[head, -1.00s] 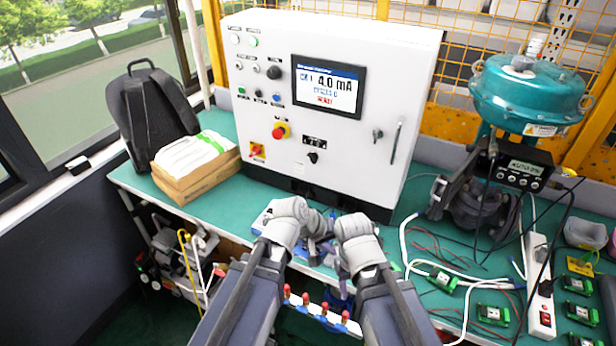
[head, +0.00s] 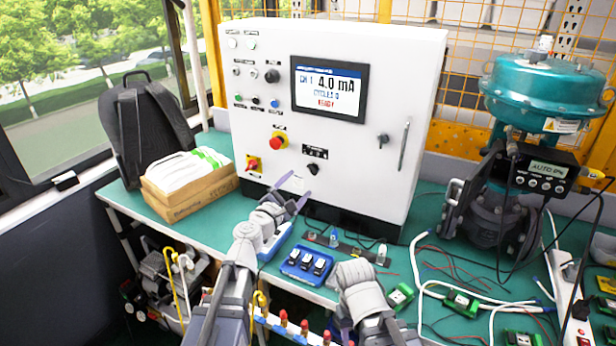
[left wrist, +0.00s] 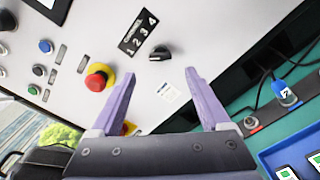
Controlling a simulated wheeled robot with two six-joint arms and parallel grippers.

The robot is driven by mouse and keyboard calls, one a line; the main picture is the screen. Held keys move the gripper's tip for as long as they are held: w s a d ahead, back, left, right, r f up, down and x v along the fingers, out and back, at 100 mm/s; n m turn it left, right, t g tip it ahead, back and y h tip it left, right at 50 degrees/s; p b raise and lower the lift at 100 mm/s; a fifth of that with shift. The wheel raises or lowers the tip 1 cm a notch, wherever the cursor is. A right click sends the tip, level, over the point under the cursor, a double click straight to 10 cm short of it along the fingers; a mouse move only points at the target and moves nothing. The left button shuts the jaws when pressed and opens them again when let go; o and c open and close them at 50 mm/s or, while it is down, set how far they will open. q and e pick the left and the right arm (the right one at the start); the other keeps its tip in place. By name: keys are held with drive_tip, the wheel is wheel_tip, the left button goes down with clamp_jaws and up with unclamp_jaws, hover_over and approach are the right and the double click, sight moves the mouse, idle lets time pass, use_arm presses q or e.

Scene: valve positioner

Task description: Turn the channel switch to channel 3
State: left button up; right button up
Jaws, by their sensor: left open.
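The channel switch (head: 313,169) is a small black rotary knob low on the white cabinet's front. It also shows in the left wrist view (left wrist: 160,53), beside a black label marked 1 2 3 4 (left wrist: 138,32). The display (head: 329,88) reads CH 1, 4.0 mA, READY. My left gripper (head: 300,183) is open and empty, its purple fingers pointing at the panel just below left of the knob. In the left wrist view the knob lies ahead of the open fingertips (left wrist: 160,76), apart from them. My right gripper is mostly hidden at the bottom of the head view, its jaws unclear.
A red emergency button (head: 278,142) and a red-yellow switch (head: 253,164) sit left of the knob. A blue tray (head: 290,271) lies on the green bench before the cabinet. A teal valve actuator (head: 545,95), cables and green boards fill the right.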

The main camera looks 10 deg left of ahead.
sight(310, 171)
use_arm(q)
drive_tip(key=x, duration=0.7)
drive_tip(key=shift+w, duration=0.1)
drive_tip(key=shift+c, duration=0.2)
clamp_jaws()
